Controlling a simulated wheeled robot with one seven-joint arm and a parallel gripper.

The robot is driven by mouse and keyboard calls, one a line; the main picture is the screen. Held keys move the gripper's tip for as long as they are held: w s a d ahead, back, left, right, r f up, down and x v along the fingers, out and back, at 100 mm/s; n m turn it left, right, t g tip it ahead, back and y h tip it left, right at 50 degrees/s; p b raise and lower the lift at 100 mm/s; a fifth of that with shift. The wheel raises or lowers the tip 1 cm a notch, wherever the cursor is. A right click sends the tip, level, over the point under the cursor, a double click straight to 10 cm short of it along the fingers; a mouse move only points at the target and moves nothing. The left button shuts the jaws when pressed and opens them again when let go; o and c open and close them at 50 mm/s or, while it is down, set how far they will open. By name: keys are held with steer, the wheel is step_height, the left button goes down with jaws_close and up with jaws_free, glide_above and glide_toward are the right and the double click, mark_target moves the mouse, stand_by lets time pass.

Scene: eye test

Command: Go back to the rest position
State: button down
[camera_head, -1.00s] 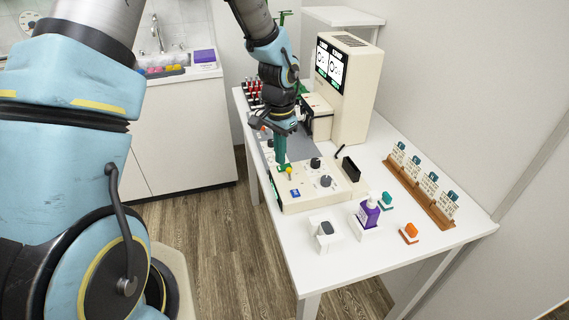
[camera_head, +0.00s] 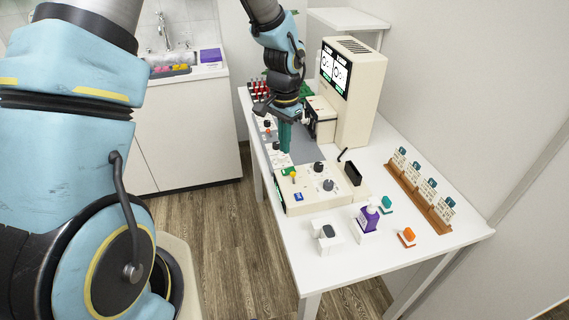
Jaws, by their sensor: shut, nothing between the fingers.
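My gripper (camera_head: 286,146) has green fingers that point down and are shut with nothing between them. It hangs above the far part of a cream control box (camera_head: 325,200) on the white table (camera_head: 285,240). The box top carries dark knobs (camera_head: 328,185), a yellow-topped lever (camera_head: 294,177), a blue button (camera_head: 299,197) and a green patch near its far edge. The fingertips appear just beyond that far edge; their exact height over the table is hard to tell.
A tall cream machine with a screen (camera_head: 334,70) stands right of my gripper. Red-capped vials (camera_head: 260,90) stand behind it. A purple bottle (camera_head: 368,217), a small white holder (camera_head: 327,237), an orange item (camera_head: 407,236) and a wooden card rack (camera_head: 418,198) occupy the near and right table.

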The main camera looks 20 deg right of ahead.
steer(key=w+a+r+n, duration=0.1)
steer(key=a+r+n, duration=0.2)
steer(key=a, duration=0.4)
steer(key=w+a+r+n, duration=0.1)
steer(key=a+r+n, duration=0.15)
steer(key=a, duration=0.55)
steer(key=s+a+r+n, duration=0.2)
steer(key=s+a+n, duration=0.1)
steer(key=a, duration=0.4)
steer(key=s+a+r+n+t, duration=0.1)
steer(key=s+a+r+n, duration=0.2)
steer(key=a, duration=0.5)
steer(key=shift+n+t+b, duration=0.3)
steer(key=shift+n+b, duration=0.05)
steer(key=shift+b, duration=0.1)
